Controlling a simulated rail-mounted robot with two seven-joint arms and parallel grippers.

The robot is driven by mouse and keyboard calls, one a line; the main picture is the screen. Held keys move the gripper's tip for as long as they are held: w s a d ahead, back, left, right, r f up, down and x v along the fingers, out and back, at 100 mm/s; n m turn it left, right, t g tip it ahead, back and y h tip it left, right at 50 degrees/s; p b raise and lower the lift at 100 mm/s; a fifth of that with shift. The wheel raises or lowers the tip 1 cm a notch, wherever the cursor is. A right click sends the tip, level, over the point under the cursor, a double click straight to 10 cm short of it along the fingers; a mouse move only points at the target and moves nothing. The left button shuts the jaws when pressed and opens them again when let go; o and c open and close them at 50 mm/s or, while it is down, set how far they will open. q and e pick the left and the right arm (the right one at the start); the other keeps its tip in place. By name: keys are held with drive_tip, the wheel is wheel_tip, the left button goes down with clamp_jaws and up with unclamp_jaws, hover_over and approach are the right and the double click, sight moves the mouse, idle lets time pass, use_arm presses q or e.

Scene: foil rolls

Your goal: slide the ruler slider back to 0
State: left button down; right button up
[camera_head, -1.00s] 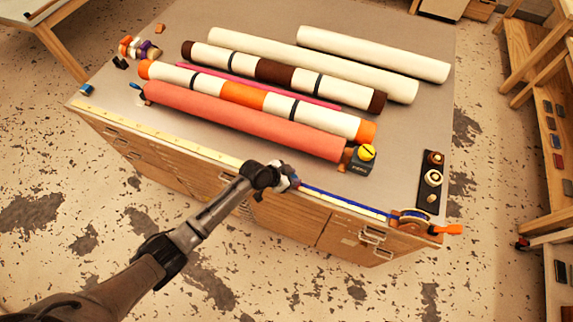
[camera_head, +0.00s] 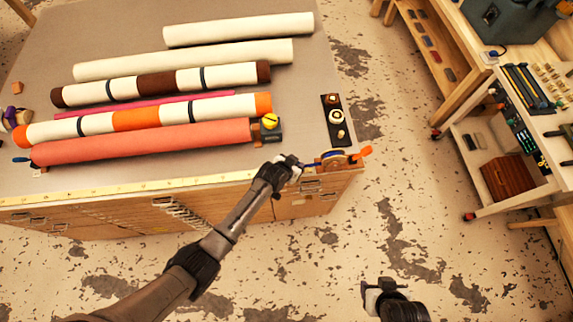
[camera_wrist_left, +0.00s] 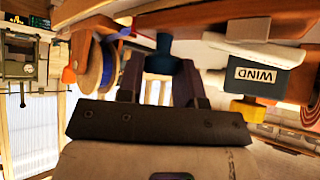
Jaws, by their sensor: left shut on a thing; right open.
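The ruler (camera_head: 130,191) is a pale yellow strip along the front edge of the workbench. My left gripper (camera_head: 292,164) is at its right part, close to the wooden wheel (camera_head: 335,160) with the orange handle (camera_head: 362,153). A short blue strip (camera_head: 311,164) shows between gripper and wheel. In the left wrist view, my left gripper (camera_wrist_left: 160,85) is shut on the dark blue slider knob (camera_wrist_left: 161,58); the slider's base is mostly hidden. The wheel (camera_wrist_left: 95,65) is just left of it there. My right gripper (camera_head: 376,290) is open and empty, low over the floor.
Several rolls lie on the bench, the red one (camera_head: 140,143) nearest. A dark box with a yellow knob (camera_head: 270,122) stands at its right end; it reads WIND in the wrist view (camera_wrist_left: 262,75). A black knob plate (camera_head: 336,120) lies near the right edge. A shelf cart (camera_head: 500,150) stands right.

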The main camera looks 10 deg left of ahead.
use_arm(q)
drive_tip(key=shift+w+d, duration=0.1)
drive_tip(key=shift+d, duration=0.35)
drive_tip(key=c, duration=1.2)
unclamp_jaws()
drive_tip(key=shift+o, duration=0.7)
drive_tip(key=shift+w+d, duration=0.1)
drive_tip(key=shift+d, duration=0.05)
drive_tip(key=shift+o, duration=1.2)
